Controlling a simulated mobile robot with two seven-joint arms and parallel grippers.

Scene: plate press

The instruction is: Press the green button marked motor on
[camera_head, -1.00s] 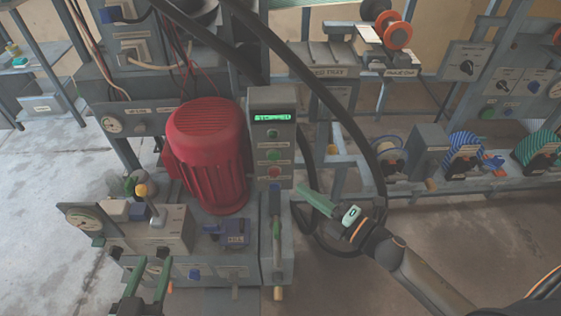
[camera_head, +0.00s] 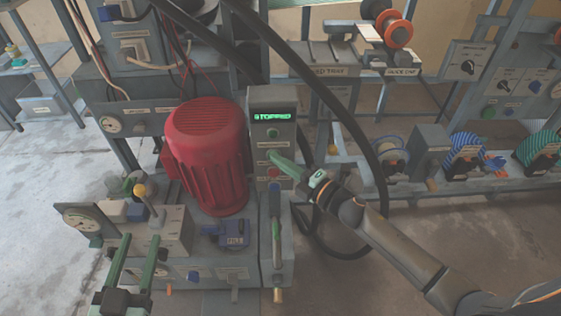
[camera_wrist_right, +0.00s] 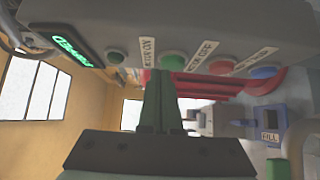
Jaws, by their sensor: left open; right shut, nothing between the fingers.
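A grey control box (camera_head: 286,100) stands right of the red motor, its lit green display (camera_head: 272,116) reading STOPPED. A small green knob (camera_wrist_right: 117,57) sits beside the display. In the right wrist view, the MOTOR ON label (camera_wrist_right: 147,50) lies between it and a larger green button (camera_wrist_right: 173,60). My left gripper (camera_head: 138,238) is open and empty at lower left.
The red motor (camera_head: 206,150) stands left of the box. A blue button (camera_wrist_right: 262,72) is further along the panel. A thick black hose (camera_head: 322,95) arcs down past the box to the right. A lever (camera_head: 276,215) stands below the box.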

